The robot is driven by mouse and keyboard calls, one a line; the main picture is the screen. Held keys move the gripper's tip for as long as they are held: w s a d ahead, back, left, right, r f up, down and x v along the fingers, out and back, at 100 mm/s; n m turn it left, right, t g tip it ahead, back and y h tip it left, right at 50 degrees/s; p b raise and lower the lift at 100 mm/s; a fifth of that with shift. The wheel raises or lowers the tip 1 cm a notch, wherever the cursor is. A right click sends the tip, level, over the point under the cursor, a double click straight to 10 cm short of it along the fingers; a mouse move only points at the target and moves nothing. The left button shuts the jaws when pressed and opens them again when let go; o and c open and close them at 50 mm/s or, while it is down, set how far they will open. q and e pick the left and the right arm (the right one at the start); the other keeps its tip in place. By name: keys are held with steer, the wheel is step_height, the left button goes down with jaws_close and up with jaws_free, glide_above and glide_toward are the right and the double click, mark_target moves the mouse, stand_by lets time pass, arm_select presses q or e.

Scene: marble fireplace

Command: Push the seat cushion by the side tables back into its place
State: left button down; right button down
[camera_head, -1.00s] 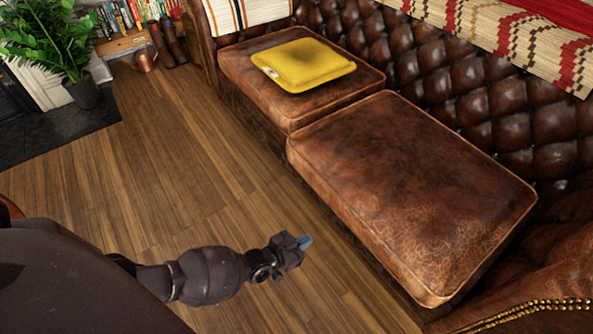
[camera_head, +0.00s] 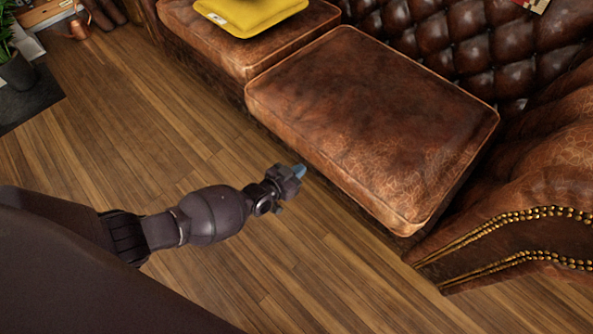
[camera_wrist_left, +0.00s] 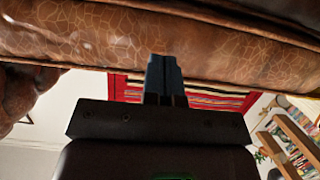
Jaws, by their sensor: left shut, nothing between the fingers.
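The brown leather seat cushion (camera_head: 370,120) lies on the sofa, nearer to me than its neighbour. Its front edge sticks out past the neighbouring cushion's front edge. My left gripper (camera_head: 299,171) is shut and empty, in front of the cushion's long front side, pointing toward it. In the left wrist view the cracked leather side of the cushion (camera_wrist_left: 90,36) spans the top, and the shut blue-grey fingers (camera_wrist_left: 164,72) overlap its lower edge. I cannot tell whether they touch it. No side tables are identifiable, and my right gripper is not in view.
The neighbouring seat cushion (camera_head: 225,38) carries a yellow pillow (camera_head: 250,12). The tufted backrest (camera_head: 475,45) is behind, and the studded armrest (camera_head: 530,205) stands at the right. The wooden floor (camera_head: 130,130) in front is clear. A plant (camera_head: 8,45) stands far left.

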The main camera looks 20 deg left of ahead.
mark_target(313, 160)
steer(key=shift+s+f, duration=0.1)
